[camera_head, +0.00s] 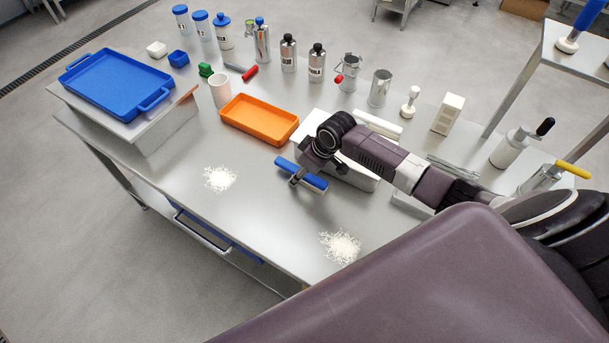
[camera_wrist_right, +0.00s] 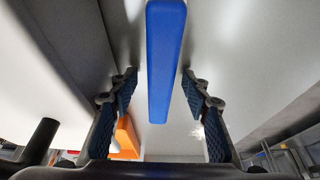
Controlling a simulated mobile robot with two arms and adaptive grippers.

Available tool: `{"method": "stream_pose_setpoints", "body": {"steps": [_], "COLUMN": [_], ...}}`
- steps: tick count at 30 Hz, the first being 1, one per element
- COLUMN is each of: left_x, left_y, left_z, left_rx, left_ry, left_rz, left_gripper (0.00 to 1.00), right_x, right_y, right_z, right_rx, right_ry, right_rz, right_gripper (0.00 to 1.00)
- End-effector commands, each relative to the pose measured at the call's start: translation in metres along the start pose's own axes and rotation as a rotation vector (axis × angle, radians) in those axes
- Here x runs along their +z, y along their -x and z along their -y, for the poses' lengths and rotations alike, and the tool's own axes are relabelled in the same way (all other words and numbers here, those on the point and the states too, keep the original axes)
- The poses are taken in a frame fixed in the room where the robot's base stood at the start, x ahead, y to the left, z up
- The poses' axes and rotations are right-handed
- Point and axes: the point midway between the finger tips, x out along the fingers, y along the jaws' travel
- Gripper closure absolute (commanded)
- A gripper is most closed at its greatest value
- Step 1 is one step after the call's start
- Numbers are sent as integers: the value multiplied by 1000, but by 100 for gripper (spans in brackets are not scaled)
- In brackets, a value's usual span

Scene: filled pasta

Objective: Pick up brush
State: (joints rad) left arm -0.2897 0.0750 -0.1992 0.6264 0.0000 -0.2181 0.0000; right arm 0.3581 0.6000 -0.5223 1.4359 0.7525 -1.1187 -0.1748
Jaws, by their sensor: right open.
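The brush (camera_head: 301,174) shows as a long blue bar on the steel table, in front of a metal pan; I cannot make out its bristles. My right gripper (camera_head: 305,172) is over it, pointing down, and partly hides it. In the right wrist view the blue bar (camera_wrist_right: 163,60) runs lengthwise between the two open fingers of my right gripper (camera_wrist_right: 160,88). A gap shows on both sides, so the fingers appear apart from it. My left gripper is not in view.
An orange tray (camera_head: 259,122) lies left of the brush, and a white cup (camera_head: 220,90) stands beside it. Two piles of white grains (camera_head: 219,178) (camera_head: 340,247) lie toward the front edge. Bottles line the back. A metal pan (camera_head: 350,172) is close behind my gripper.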

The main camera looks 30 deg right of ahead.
Motion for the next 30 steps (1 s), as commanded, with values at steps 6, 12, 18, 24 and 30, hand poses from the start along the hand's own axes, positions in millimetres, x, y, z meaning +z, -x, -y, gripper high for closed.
{"method": "stream_pose_setpoints", "body": {"steps": [6, 12, 18, 24, 30], "left_x": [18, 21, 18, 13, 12], "left_y": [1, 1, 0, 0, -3], "left_z": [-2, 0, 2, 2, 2], "left_rx": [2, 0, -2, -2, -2], "left_ry": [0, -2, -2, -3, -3], "left_rz": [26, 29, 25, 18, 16], "left_gripper": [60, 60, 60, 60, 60], "right_x": [0, 0, 0, -1, -10], "right_y": [0, 0, 0, 3, 22], "right_z": [0, 0, 0, 0, -1], "right_rx": [0, 0, 0, 0, 1], "right_ry": [0, -1, -1, 0, 0], "right_rz": [0, 0, 0, -1, -3], "right_gripper": [72, 94, 100, 100, 100]}}
